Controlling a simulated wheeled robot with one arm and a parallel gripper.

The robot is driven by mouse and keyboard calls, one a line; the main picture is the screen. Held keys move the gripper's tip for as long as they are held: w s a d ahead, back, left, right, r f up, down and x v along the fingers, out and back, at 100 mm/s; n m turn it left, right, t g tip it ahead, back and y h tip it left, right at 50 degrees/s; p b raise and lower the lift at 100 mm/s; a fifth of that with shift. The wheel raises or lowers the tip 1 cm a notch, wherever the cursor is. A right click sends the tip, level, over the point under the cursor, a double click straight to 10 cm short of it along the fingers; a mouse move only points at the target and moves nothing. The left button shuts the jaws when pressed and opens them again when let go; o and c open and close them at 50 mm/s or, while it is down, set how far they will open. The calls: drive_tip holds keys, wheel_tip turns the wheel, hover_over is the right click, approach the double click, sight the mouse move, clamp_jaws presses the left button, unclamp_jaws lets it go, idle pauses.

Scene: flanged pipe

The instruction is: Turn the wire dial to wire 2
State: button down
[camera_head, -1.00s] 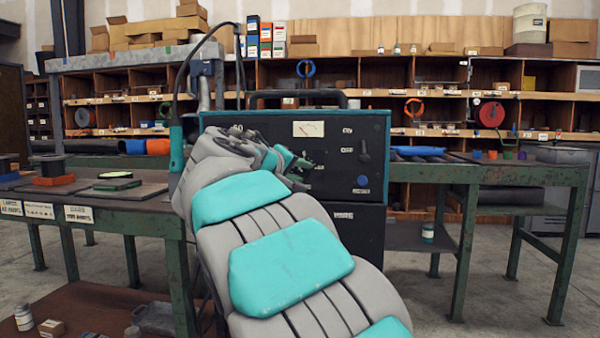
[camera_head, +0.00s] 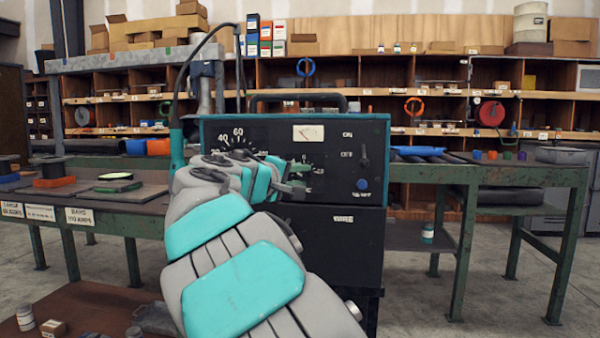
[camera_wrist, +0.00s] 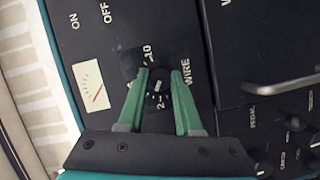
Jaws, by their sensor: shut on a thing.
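The wire dial (camera_wrist: 160,88) is a small black knob on a black panel, beside the word WIRE in the wrist view. White numbers ring it, with a 10 and a 2 readable. My gripper (camera_wrist: 161,76) has its two green fingers on either side of the knob, shut on it. Which number the knob points at is not clear. In the head view my gripper (camera_head: 288,178) is at the front of the black machine (camera_head: 345,140), and it mostly hides the dial. A few scale numbers show just right of the fingers.
A white meter (camera_head: 308,132), a switch (camera_head: 364,158) and a blue knob (camera_head: 362,184) are on the same panel. A larger numbered scale (camera_head: 238,135) is left of the meter. Green workbenches (camera_head: 480,175) stand on both sides.

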drive_tip(key=shift+f+n+t+h+p, duration=0.1)
drive_tip(key=shift+n+t+h+p, duration=0.55)
drive_tip(key=shift+n, duration=1.25)
drive_tip(key=c, duration=0.6)
unclamp_jaws()
drive_tip(key=v, duration=0.8)
